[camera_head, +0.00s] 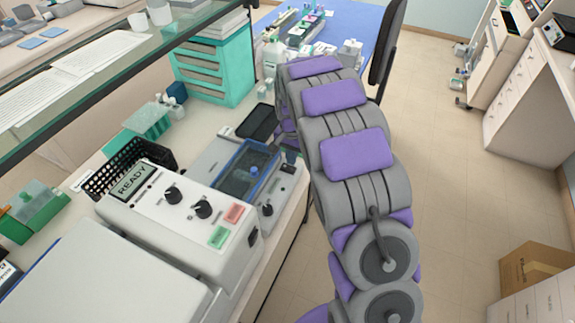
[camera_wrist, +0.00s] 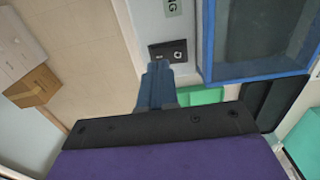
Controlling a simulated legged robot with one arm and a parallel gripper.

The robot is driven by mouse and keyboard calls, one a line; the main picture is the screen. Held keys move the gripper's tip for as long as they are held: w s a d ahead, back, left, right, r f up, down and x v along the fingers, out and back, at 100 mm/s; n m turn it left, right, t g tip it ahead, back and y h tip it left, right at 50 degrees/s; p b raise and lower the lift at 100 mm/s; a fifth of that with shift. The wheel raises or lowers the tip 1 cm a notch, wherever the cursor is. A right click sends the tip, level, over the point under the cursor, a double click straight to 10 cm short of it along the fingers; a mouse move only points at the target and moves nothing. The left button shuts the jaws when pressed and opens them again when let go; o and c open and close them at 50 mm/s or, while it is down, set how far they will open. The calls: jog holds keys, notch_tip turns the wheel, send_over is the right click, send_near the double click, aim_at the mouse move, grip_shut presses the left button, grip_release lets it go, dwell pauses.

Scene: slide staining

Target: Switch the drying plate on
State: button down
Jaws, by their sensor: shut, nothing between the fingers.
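The drying plate shows in the head view as a grey unit with a dark, blue-framed top (camera_head: 245,170). In the wrist view its blue-framed dark surface (camera_wrist: 260,40) is at the upper right. The switch's setting is unclear.
A white device (camera_head: 180,215) reading "READY", with black knobs and red and green buttons, stands in front of the plate. A black wire basket (camera_head: 125,165) and teal drawers (camera_head: 215,70) stand nearby. A glass shelf (camera_head: 110,75) overhangs the left. Open floor (camera_head: 460,190) lies right.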

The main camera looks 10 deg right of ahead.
aim_at(292, 170)
notch_tip(292, 170, up, 4)
jog(key=shift+r+p, duration=0.1)
jog(key=shift+p, duration=0.7)
jog(key=s+d+r+n, duration=0.1)
jog(key=s+r, duration=0.5)
jog(key=s, duration=0.3)
jog(key=s+r+n, duration=0.2)
jog(key=s+r, duration=0.3)
jog(key=s, duration=0.5)
jog(key=s+a+r+n+g, duration=0.1)
jog(key=s+n, duration=0.3)
jog(key=s, duration=1.9)
jog(key=shift+r+g, duration=0.2)
jog(key=shift+g, duration=0.2)
